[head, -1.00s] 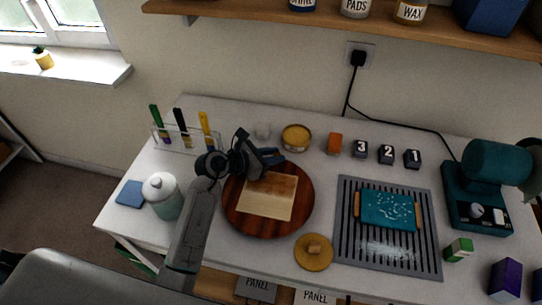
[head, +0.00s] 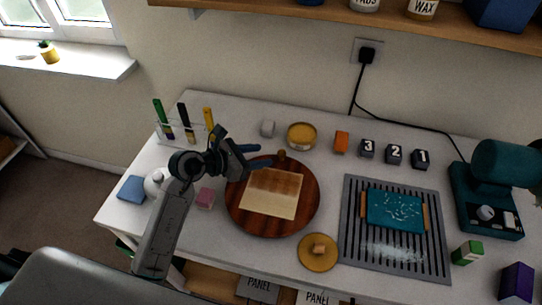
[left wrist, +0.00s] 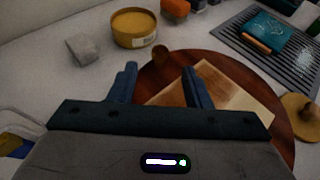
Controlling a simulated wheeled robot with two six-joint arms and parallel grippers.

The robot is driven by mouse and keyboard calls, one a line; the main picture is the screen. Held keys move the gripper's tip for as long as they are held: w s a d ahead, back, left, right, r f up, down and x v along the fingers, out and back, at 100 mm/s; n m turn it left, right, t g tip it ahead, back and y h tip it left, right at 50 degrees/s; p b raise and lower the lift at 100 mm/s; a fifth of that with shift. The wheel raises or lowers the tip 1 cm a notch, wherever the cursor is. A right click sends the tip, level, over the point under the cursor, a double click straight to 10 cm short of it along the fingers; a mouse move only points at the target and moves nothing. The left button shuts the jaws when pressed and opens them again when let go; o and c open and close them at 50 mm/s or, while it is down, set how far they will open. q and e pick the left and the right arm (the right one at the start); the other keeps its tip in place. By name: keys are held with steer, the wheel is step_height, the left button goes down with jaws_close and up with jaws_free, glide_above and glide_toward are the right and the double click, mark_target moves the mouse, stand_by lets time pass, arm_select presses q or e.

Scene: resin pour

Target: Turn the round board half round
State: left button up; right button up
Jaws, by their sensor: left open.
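The round board (head: 242,222) is dark red-brown wood and lies flat on the white bench. A pale wooden panel (head: 270,199), partly darker, lies on it. A small brown knob (head: 282,155) stands at the board's back edge; it also shows in the left wrist view (left wrist: 160,53). My left gripper (head: 258,157) is open and empty, just left of the knob. In the left wrist view the knob is ahead of the two fingertips (left wrist: 159,68), in line with the gap and apart from them. My right gripper is in neither view.
A yellow tin (head: 301,137) and grey block (head: 267,129) stand behind the board. A pink block (head: 205,198) is at its left, a round yellow lid (head: 318,262) at front right. A slotted grey mat (head: 345,240) with a teal piece (head: 393,209) lies right.

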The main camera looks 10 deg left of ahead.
arm_select(q)
steer(key=shift+b+v, duration=0.4)
steer(key=shift+v, duration=1.5)
